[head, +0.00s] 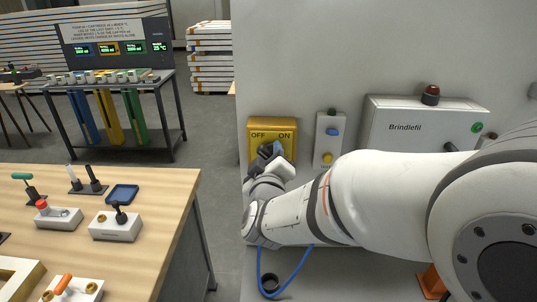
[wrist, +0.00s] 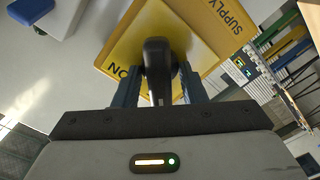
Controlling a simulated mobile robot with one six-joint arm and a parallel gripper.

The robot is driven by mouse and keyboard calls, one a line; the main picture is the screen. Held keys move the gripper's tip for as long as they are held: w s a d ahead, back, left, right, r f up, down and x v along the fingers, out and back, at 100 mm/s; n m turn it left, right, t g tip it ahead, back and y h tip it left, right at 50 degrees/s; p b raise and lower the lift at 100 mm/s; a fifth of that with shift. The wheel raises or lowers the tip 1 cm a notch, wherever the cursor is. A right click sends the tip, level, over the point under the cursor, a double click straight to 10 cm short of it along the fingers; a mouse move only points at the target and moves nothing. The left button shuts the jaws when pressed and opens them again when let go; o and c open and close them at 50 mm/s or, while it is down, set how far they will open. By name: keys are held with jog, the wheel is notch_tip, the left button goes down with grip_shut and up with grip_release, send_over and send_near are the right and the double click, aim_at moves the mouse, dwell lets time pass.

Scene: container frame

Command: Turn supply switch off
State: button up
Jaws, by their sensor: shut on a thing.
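The supply switch is a yellow box (head: 271,123) on the grey wall panel, marked OFF on the left and ON on the right. In the wrist view its yellow face (wrist: 125,50) shows the words SUPPLY and ON, tilted. A black handle (wrist: 157,58) stands out from that face. My gripper (head: 268,152) is at the front of the box in the head view. In the wrist view its fingers (wrist: 160,85) are on both sides of the handle, shut on it. In the head view the gripper hides most of the handle, so I cannot tell which mark it points to.
Right of the switch are a grey box with blue and yellow buttons (head: 329,133) and a Brindlefil cabinet (head: 400,110) with a red lamp on top. A wooden table (head: 150,185) with small switch boxes stands at the left. My arm crosses the panel's lower right.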

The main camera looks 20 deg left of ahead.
dwell(0.3)
jog(key=o, duration=0.6)
jog(key=b+v, duration=0.1)
jog(key=v, duration=0.6)
jog(key=shift+s+b, duration=0.3)
jog(key=shift+s, duration=0.1)
jog(key=shift+d, duration=0.15)
